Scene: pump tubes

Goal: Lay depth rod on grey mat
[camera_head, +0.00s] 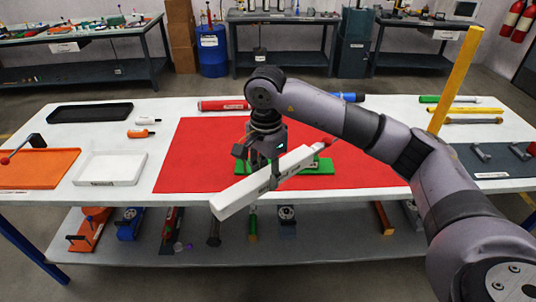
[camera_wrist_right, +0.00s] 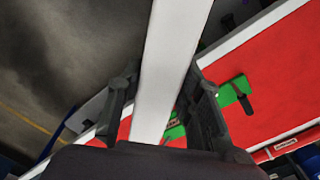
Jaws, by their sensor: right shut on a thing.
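My right gripper (camera_head: 262,170) is shut on a long white square-sided bar (camera_head: 238,199), with a label on its side. The bar is held above the front of the red mat, slanting from near left to far right, its near end past the table's front edge. In the right wrist view the bar (camera_wrist_right: 167,65) runs between the two fingers. A tall yellow bar (camera_head: 456,80) stands upright at the right, partly behind my arm. I cannot tell by its marking which is the depth rod. The dark grey mat (camera_head: 497,169) lies at the table's right end. My left gripper is not in view.
The red mat (camera_head: 195,150) has a green part (camera_head: 318,167) on it, partly hidden behind the white bar. Grey brackets (camera_head: 482,152) occupy the grey mat's back; its front looks clear. Coloured rods (camera_head: 470,110) lie behind it. A white tray (camera_head: 112,168) and orange tray (camera_head: 45,169) are left.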

